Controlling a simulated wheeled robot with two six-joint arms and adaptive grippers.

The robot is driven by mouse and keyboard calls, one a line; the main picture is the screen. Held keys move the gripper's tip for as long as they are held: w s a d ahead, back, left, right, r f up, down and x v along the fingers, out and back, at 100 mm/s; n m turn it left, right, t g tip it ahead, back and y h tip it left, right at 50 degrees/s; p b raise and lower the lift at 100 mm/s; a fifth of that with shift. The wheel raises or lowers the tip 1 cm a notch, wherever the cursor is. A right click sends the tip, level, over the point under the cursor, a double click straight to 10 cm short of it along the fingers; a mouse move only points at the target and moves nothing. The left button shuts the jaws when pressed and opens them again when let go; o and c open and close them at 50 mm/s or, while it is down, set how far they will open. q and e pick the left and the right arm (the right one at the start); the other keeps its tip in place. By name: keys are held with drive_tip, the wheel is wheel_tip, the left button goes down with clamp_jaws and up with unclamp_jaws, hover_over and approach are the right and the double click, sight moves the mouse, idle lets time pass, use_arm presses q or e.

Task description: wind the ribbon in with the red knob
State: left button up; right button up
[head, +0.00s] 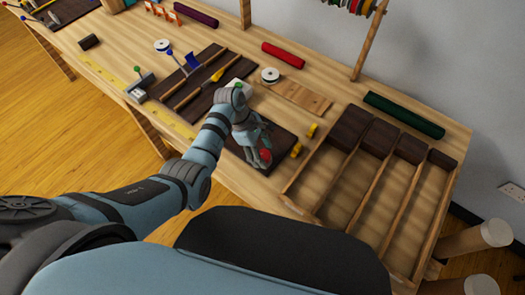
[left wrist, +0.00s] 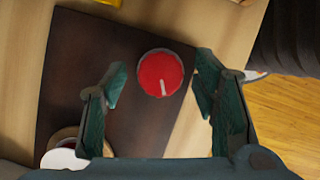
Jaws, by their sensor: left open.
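The red knob (left wrist: 160,76) is round with a pale mark on its face, and it sits over a dark board (left wrist: 78,60) in the left wrist view. In the head view the knob (head: 265,156) shows partly beside my left gripper (head: 256,152), which hides some of it. My left gripper is open, its two fingers (left wrist: 161,84) on either side of the knob in the left wrist view, with gaps between. I cannot tell how far the fingertips reach along it. A round white piece with a brownish rim (left wrist: 65,157) is partly cut off at lower left. I cannot make out the ribbon.
Two small yellow pieces (head: 312,130) are right of the dark board. A wooden tray with compartments (head: 349,157) stands farther right. A white spool (head: 270,75), coloured rolls (head: 283,55) and a tool board (head: 187,95) lie behind and left.

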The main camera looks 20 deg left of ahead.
use_arm(q)
drive_tip(key=shift+s+r, duration=0.1)
drive_tip(key=shift+s, duration=0.05)
drive_tip(key=c, duration=1.2)
drive_tip(key=shift+o, duration=0.2)
drive_tip(key=shift+m, duration=0.4)
drive_tip(key=shift+m+g, duration=0.5)
drive_tip(key=shift+m, duration=0.5)
drive_tip(key=m, duration=0.1)
drive_tip(key=m+g+b, duration=0.1)
drive_tip(key=shift+w+f+m+b, duration=0.2)
drive_tip(key=shift+w+m+b, duration=0.05)
drive_tip(key=shift+m+b, duration=0.05)
drive_tip(key=m+b, duration=0.1)
drive_tip(key=m, duration=0.1)
drive_tip(key=m+g+y+b, duration=0.1)
drive_tip(key=m+b, duration=0.1)
drive_tip(key=shift+d+y, duration=0.1)
drive_tip(key=shift+y, duration=0.2)
drive_tip(key=shift+m+g+y+b, duration=0.45)
drive_tip(key=shift+m+b, duration=0.8)
drive_tip(key=shift+m, duration=0.35)
drive_tip(key=shift+r, duration=0.1)
